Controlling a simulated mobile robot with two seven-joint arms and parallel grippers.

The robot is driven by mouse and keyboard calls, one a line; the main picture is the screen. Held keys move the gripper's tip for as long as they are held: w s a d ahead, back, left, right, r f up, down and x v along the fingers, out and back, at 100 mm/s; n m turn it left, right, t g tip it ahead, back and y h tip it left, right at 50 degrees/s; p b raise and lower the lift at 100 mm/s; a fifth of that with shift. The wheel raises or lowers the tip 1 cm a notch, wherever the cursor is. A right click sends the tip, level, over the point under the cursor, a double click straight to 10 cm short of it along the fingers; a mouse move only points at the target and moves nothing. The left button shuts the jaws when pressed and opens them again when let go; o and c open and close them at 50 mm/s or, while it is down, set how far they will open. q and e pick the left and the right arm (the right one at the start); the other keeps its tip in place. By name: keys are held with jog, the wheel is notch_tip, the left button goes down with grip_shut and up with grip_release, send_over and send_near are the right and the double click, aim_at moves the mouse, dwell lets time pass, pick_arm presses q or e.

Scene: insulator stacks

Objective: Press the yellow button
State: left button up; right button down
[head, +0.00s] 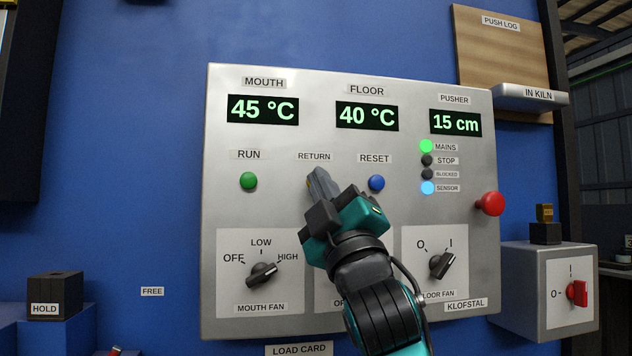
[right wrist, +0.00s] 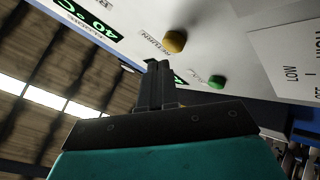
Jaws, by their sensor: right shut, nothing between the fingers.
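The yellow button (right wrist: 174,41) sits on the grey control panel (head: 330,75) beside the RETURN label. It shows plainly in the right wrist view; in the head view my right gripper's fingers hide nearly all of it. My right gripper (head: 319,178) is shut and empty, its fingers pointing at the panel just below the RETURN label. In the right wrist view the closed fingertips (right wrist: 158,66) appear a small gap short of the yellow button. My left gripper is not in view.
A green RUN button (head: 248,181) and a blue RESET button (head: 377,183) flank the fingers. A red mushroom button (head: 489,203) is on the panel's right edge. Black knobs (head: 262,273) (head: 441,264) lie below. A red-handled switch box (head: 548,285) stands at right.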

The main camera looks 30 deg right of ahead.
dwell(0.9)
jog(key=shift+w, duration=0.15)
dwell(0.9)
jog(key=shift+w+d, duration=0.1)
jog(key=shift+w, duration=0.2)
